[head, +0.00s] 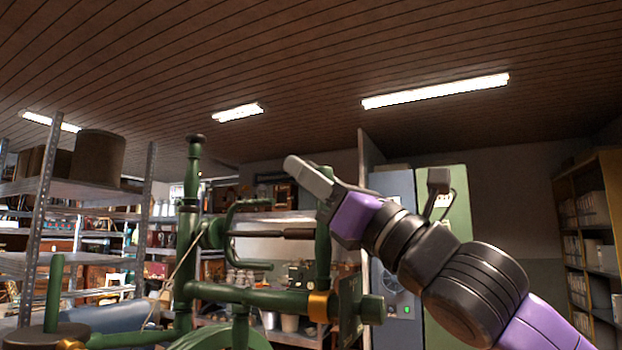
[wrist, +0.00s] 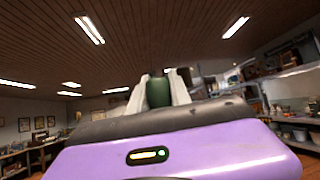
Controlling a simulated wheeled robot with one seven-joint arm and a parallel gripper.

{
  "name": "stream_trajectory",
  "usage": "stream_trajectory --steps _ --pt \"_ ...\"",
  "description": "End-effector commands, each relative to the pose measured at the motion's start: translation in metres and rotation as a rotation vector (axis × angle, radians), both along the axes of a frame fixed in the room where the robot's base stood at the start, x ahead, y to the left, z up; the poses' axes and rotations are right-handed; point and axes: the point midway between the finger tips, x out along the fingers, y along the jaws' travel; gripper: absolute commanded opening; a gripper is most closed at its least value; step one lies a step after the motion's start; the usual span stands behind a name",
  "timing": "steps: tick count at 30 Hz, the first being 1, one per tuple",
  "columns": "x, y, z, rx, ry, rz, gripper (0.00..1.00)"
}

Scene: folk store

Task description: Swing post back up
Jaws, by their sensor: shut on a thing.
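A green turned-wood machine, like a spinning wheel, stands at the centre-left of the head view. Its right-hand post (head: 323,245) rises nearly upright from the horizontal green bar (head: 250,296), by a gold collar (head: 318,306). My gripper (head: 311,180) is at the top of this post, coming in from the right. In the wrist view my gripper (wrist: 166,92) is shut on the green post top (wrist: 158,92), between its two pale fingers. My gripper hides part of the post top in the head view.
A taller green left post (head: 190,200) and a dark spindle (head: 285,233) are close to the held post. Metal shelves (head: 45,190) stand at left, cabinets (head: 393,190) behind, and a bookshelf (head: 590,230) at far right. Space above is open.

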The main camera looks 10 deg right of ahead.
Motion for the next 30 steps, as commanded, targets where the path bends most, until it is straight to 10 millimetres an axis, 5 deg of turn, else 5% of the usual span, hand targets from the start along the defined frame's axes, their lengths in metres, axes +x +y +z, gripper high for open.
stream_trajectory --steps 9,10,13,23,30 --pt "-0.003 0.002 -0.001 -0.004 -0.007 0.003 0.00" --pt "-0.003 0.002 -0.001 -0.005 -0.008 0.004 0.30" --pt "-0.003 0.002 0.000 -0.003 -0.007 0.003 0.46" --pt "-0.003 0.000 -0.001 -0.003 -0.006 0.002 0.46" --pt "-0.020 -0.018 -0.020 -0.003 -0.006 -0.001 0.46"
